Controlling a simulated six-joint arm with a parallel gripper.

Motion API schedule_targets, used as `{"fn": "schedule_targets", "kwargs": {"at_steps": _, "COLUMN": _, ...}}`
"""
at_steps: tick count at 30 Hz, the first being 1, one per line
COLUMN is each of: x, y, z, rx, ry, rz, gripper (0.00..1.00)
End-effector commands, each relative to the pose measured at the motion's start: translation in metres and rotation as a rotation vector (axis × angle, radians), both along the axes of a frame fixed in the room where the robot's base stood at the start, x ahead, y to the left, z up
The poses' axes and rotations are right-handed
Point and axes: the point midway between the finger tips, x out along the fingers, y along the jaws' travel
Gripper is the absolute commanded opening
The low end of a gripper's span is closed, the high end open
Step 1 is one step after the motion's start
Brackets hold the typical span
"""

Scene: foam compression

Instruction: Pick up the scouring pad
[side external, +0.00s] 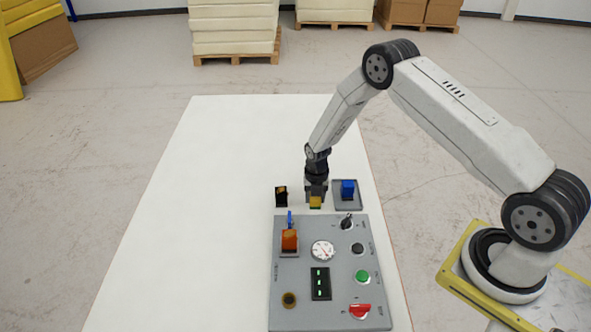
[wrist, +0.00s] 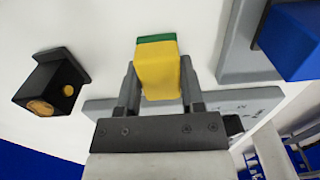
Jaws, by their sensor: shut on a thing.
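The scouring pad (wrist: 158,72) is a small yellow block with a green layer on one face. In the side external view the pad (side external: 315,203) shows at the lower end of my arm, between the black socket-like block and the blue block. My gripper (wrist: 158,85) has one finger on each side of the pad and is shut on it. In the side external view my gripper (side external: 315,188) points down behind the control panel's far edge. I cannot tell whether the pad touches the table.
A grey control panel (side external: 305,250) with knobs, a gauge and switches lies in front. A black block (side external: 281,197) stands to the left of my gripper. A blue block (side external: 348,188) on a grey plate (side external: 341,205) stands to the right. The white table's left side (side external: 190,200) is clear.

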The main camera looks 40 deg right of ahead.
Motion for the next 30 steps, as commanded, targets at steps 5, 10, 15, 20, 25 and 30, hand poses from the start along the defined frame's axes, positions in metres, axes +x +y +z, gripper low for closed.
{"fn": "schedule_targets", "kwargs": {"at_steps": 5, "x": 0.000, "y": 0.000, "z": 0.003, "rx": 0.000, "ry": -0.001, "rz": 0.000, "gripper": 0.00}}
{"fn": "schedule_targets", "kwargs": {"at_steps": 10, "x": 0.000, "y": 0.000, "z": 0.012, "rx": 0.001, "ry": -0.001, "rz": 0.000, "gripper": 0.00}}
{"fn": "schedule_targets", "kwargs": {"at_steps": 15, "x": 0.001, "y": 0.000, "z": 0.028, "rx": 0.001, "ry": -0.002, "rz": 0.000, "gripper": 0.00}}
{"fn": "schedule_targets", "kwargs": {"at_steps": 20, "x": -0.011, "y": 0.002, "z": 0.045, "rx": 0.001, "ry": 0.000, "rz": 0.000, "gripper": 0.00}}
{"fn": "schedule_targets", "kwargs": {"at_steps": 25, "x": -0.027, "y": 0.004, "z": 0.065, "rx": 0.001, "ry": -0.002, "rz": 0.000, "gripper": 0.00}}
{"fn": "schedule_targets", "kwargs": {"at_steps": 30, "x": -0.045, "y": 0.007, "z": 0.087, "rx": 0.001, "ry": -0.002, "rz": 0.000, "gripper": 0.00}}
